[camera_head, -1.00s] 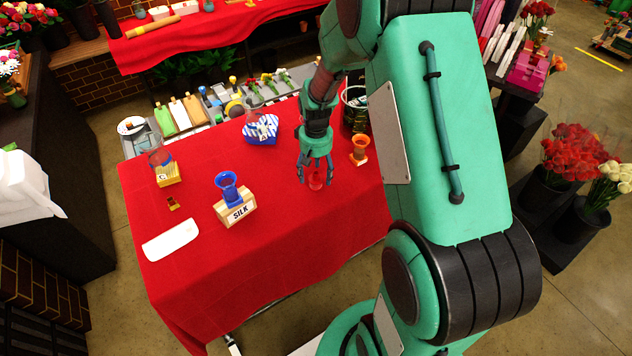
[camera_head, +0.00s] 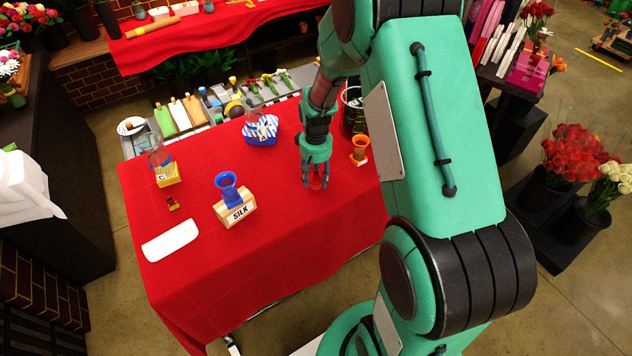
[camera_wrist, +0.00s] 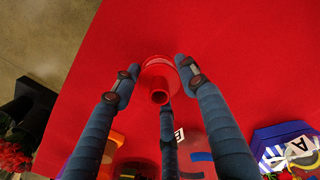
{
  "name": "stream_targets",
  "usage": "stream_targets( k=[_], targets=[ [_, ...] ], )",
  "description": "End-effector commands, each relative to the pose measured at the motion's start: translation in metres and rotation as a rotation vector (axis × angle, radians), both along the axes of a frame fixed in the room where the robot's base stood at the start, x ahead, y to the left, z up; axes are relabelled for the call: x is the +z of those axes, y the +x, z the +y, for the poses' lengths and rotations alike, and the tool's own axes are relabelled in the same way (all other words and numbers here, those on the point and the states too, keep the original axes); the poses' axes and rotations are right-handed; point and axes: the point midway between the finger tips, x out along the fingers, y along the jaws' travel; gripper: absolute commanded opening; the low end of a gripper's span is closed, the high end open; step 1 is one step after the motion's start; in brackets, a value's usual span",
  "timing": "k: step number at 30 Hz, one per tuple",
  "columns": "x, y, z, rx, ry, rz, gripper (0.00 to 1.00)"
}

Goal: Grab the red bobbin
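The red bobbin (camera_wrist: 158,82) is on the red tablecloth, its flange and tube visible in the wrist view. In the head view it (camera_head: 317,183) is partly hidden behind my fingers. My gripper (camera_wrist: 157,68) points down at it, with one fingertip close against the flange on each side and a third finger in front. In the head view my gripper (camera_head: 315,183) has its fingers drawn in around the bobbin. It looks shut on it, though contact at the left fingertip is hard to judge.
An orange bobbin (camera_head: 360,150) stands close to the right of my gripper. A blue-and-white striped box (camera_head: 262,131) is behind left. The tablecloth's front (camera_head: 270,255) is clear.

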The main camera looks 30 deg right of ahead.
Motion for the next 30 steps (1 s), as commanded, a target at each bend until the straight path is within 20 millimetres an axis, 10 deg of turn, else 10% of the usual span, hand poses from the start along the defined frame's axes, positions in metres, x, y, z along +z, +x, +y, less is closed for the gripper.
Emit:
stream_targets(
  k=[30],
  targets=[
    [0.038,-0.016,0.005,0.000,0.000,0.000,0.17]
  ],
)
